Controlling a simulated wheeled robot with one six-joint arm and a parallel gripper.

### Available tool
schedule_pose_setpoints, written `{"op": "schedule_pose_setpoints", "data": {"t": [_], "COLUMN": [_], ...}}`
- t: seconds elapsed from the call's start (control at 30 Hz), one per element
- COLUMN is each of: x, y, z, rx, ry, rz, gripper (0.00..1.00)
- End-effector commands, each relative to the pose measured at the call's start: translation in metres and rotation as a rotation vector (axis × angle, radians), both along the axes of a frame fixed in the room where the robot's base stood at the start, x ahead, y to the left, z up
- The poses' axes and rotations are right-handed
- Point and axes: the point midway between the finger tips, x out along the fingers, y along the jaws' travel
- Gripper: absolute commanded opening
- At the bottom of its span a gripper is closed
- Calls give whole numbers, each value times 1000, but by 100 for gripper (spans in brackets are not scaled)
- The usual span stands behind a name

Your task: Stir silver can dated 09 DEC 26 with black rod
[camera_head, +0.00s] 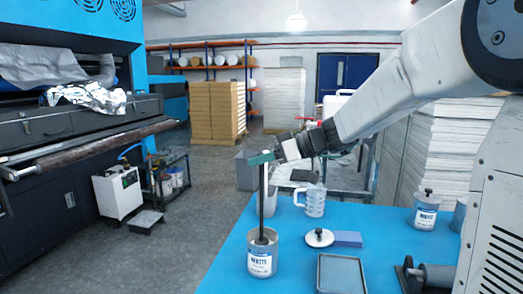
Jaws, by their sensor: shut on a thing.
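A silver can (262,262) with a white and blue label stands upright near the front left of the blue table. Its date is too small to read. A black rod (262,195) stands nearly upright with its lower end inside the can's mouth. The lower tip is hidden in the can. My gripper (262,159), with green fingers, is shut on the rod's upper end, above the can. A second labelled can (425,211) with a dark knob on top stands at the right of the table; its date is also unreadable.
A clear jug (315,201) and a grey cup (271,203) stand behind the can. A white lid with a dark knob (319,238), a blue block (348,239) and a grey tray (341,274) lie to its right. A dark roller-like tool (432,277) is at front right.

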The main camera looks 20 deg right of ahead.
Motion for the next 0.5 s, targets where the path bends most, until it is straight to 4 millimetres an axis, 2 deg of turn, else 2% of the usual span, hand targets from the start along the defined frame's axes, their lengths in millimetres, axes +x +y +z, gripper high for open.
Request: {"op": "schedule_pose_setpoints", "data": {"t": [0.5], "x": [0], "y": [0], "z": [-48], "rx": [2], "ry": [2], "rz": [-1], "gripper": [0]}}
